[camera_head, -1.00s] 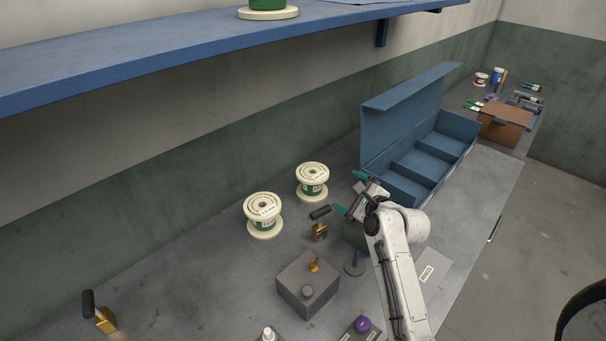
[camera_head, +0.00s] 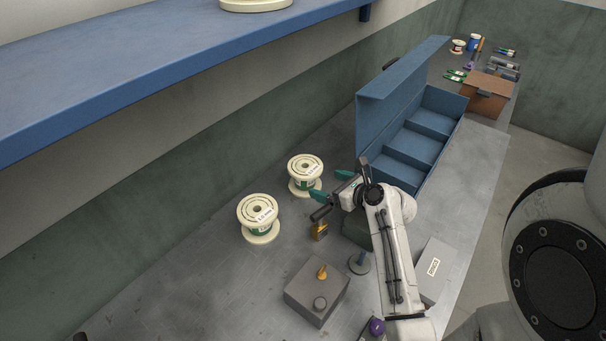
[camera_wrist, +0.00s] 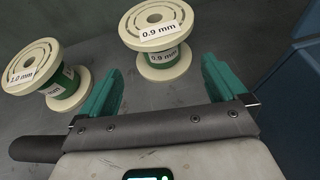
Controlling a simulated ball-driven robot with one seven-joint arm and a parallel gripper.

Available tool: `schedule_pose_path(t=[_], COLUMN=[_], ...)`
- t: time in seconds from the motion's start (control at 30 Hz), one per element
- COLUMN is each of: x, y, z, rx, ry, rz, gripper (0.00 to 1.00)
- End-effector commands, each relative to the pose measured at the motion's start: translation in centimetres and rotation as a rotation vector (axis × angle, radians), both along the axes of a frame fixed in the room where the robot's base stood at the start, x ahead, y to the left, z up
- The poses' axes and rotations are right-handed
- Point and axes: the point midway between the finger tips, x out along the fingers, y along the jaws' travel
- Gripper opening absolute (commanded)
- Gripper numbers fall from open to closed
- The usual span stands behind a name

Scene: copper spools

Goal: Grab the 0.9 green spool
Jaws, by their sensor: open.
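The 0.9 mm spool (camera_wrist: 158,45), cream flanges with a green winding, stands upright on the bench just ahead of my gripper (camera_wrist: 160,88) in the wrist view. In the head view the spool (camera_head: 305,174) is the one farther back, near the blue box. My gripper (camera_head: 331,185) is open and empty, its two green fingers pointing toward the spool with a gap before it. A second green spool (camera_wrist: 47,78), marked 1.0 mm, stands to the left of the fingers; it also shows in the head view (camera_head: 259,218).
A blue compartment box (camera_head: 408,145) stands behind and right of my gripper. A brass-bodied tool (camera_head: 319,230) and a grey block (camera_head: 317,290) sit on the bench in front of the spools. A blue shelf (camera_head: 150,70) hangs above.

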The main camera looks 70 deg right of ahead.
Motion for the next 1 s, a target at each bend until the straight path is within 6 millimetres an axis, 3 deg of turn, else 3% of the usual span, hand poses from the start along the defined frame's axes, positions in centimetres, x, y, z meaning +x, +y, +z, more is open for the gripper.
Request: schedule_pose_path(t=[0.1,0.37,0.7,1.0], x=[1.5,3.1,7.1,7.6], y=[-0.6,-1.3,-2.9,-3.1], z=[-0.6,-1.3,-3.2,-3.4], rx=[0.001,-0.001,-0.001,-0.003], ry=[-0.001,-0.001,0.0,0.0], rz=[0.001,0.0,0.0,-0.001], gripper=[0.98,0.98,0.98,0.98])
